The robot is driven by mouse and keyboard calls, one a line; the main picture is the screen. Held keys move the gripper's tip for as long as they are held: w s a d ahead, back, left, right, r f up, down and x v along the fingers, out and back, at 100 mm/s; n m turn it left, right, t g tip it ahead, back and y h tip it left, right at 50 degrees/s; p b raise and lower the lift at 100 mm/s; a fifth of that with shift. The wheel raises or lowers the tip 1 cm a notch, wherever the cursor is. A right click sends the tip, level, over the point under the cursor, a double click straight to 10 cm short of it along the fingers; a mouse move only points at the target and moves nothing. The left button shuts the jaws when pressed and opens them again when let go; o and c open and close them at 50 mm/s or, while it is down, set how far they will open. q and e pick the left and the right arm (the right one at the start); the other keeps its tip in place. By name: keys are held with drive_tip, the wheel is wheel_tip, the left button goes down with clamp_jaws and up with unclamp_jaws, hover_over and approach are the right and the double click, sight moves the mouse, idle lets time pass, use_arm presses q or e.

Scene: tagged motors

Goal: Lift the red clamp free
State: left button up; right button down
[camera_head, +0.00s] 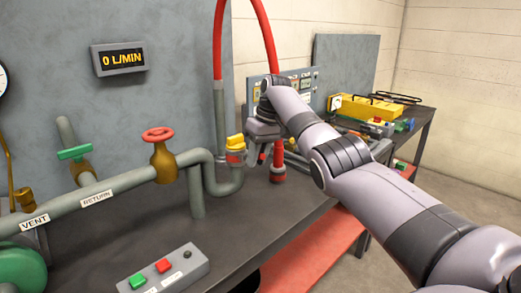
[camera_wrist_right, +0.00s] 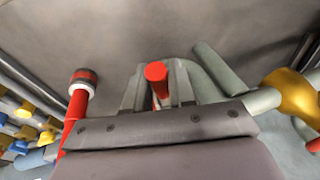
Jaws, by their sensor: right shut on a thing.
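My right gripper (camera_head: 257,155) is beside the pipe end at the middle of the bench. In the right wrist view, the gripper (camera_wrist_right: 158,88) has a red round-ended piece, the red clamp (camera_wrist_right: 156,74), between its two grey fingers. It is shut on this piece. In the head view, a red band (camera_head: 235,158) under a yellow cap (camera_head: 236,141) shows at the upturned pipe end, just left of the fingers. The gripper hides part of this area, so I cannot tell whether the clamp still touches the pipe. My left gripper is not in view.
A red hose (camera_head: 278,165) hangs close right of the gripper; its ringed end (camera_wrist_right: 82,82) shows in the wrist view. A brass valve with a red wheel (camera_head: 158,134) stands left. A button box (camera_head: 163,271) sits in front. The bench between is clear.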

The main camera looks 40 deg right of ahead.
idle(0.5)
drive_tip(key=c, duration=1)
unclamp_jaws()
drive_tip(key=shift+c, duration=0.2)
drive_tip(key=p+v, duration=0.1)
drive_tip(key=v, duration=0.6)
